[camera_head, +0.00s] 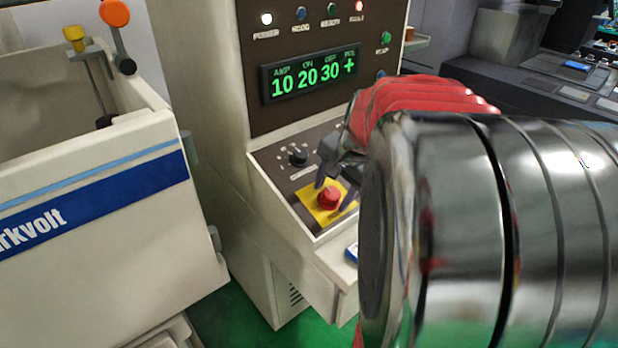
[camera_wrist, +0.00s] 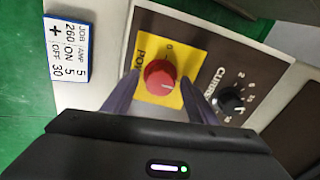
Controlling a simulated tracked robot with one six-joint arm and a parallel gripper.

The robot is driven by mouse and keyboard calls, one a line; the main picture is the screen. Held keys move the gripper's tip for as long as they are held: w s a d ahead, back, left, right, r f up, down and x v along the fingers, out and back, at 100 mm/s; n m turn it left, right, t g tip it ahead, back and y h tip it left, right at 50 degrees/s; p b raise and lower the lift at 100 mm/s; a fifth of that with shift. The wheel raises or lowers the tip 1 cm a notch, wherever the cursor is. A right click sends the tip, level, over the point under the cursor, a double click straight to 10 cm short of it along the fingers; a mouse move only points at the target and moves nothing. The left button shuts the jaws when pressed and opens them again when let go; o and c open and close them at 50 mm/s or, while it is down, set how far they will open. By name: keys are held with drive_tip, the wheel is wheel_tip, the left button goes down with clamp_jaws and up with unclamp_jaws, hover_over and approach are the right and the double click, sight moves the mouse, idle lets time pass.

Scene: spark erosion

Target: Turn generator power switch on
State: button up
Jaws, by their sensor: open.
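The power switch is a red round knob (camera_wrist: 160,77) on a yellow plate (camera_wrist: 190,93) in the wrist view. It also shows in the head view as a red knob (camera_head: 329,197) on the sloping console. A small pale mark shows on the knob's face and a "0" is printed on the plate; the switch position is hard to read. My gripper (camera_wrist: 159,75) is open, its two dark fingers on either side of the knob; I cannot tell whether they touch it. In the head view my gripper (camera_head: 333,195) reaches down over the yellow plate, partly hidden by my arm.
A black current knob (camera_wrist: 232,101) sits beside the switch on the dark panel. A lit display (camera_head: 311,75) reads 10, 20, 30, +; the white lamp (camera_head: 266,19) labelled POWER glows. A job card (camera_wrist: 70,50) lies by the console edge. A white tank (camera_head: 100,200) stands left.

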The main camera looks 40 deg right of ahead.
drive_tip(key=shift+r, duration=0.1)
drive_tip(key=v, duration=1.3)
drive_tip(key=shift+r, duration=0.25)
drive_tip(key=shift+a, duration=0.1)
drive_tip(key=s+a+f+n, duration=0.1)
drive_tip(key=a+f+n, duration=0.2)
drive_tip(key=a+n, duration=0.2)
drive_tip(key=s+a+f+n+t, duration=0.1)
drive_tip(key=a+n, duration=0.5)
drive_tip(key=a, duration=0.6)
drive_tip(key=s+a+f+n, duration=0.3)
drive_tip(key=a+f+n, duration=0.2)
drive_tip(key=a, duration=0.4)
drive_tip(key=shift+a+f, duration=0.2)
drive_tip(key=shift+f, duration=0.05)
drive_tip(key=shift+c, duration=0.7)
